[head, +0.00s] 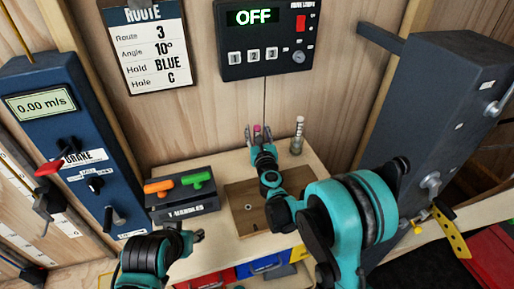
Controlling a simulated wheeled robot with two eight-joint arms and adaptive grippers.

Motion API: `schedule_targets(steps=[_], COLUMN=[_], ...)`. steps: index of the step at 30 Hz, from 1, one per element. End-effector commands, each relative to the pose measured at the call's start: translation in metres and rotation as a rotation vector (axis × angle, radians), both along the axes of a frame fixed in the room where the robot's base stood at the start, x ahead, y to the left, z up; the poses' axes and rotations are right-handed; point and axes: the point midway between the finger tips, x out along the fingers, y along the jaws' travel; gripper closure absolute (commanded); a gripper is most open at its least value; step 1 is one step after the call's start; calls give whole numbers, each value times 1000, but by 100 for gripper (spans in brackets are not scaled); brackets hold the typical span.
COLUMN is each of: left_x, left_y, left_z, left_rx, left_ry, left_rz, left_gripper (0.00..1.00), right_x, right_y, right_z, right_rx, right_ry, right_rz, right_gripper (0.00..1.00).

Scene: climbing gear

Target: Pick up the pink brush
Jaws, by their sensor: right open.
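A small pink thing (257,128), likely the pink brush, shows at the back of the wooden worktop, close to the wall. Only a little of it is visible; my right gripper hides the rest. My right gripper (262,133) is open, with its fingers around or just in front of the pink part; I cannot tell whether they touch it. My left gripper (188,236) is low at the left, near the front of the worktop and apart from the brush. Its fingers are too unclear to read.
A grey cylinder with a pale top (298,136) stands close right of my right gripper. A T-handles holder (185,203) with orange and green handles stands left. A wooden tray (240,217) lies under my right arm. A control box (268,36) hangs above.

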Motion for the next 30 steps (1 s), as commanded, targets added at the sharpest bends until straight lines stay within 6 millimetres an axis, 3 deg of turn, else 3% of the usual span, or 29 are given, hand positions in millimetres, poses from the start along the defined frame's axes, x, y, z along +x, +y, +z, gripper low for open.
schedule_targets(steps=[8, 14, 24, 30], left_x=[0, 0, 0, 0], left_y=[0, 0, 0, 0], left_z=[-1, -1, 0, 14], left_rx=[0, 0, 0, 0], left_ry=[0, 0, 0, 0], left_rz=[0, 0, 0, 0], left_gripper=[60, 60, 60, 60], right_x=[6, 5, 5, 5], right_y=[1, 1, 1, 1], right_z=[1, 1, 2, 32], right_rx=[-1, -1, -1, -1], right_ry=[0, 0, 0, 0], right_rz=[0, 1, 1, 1], right_gripper=[54, 100, 100, 100])
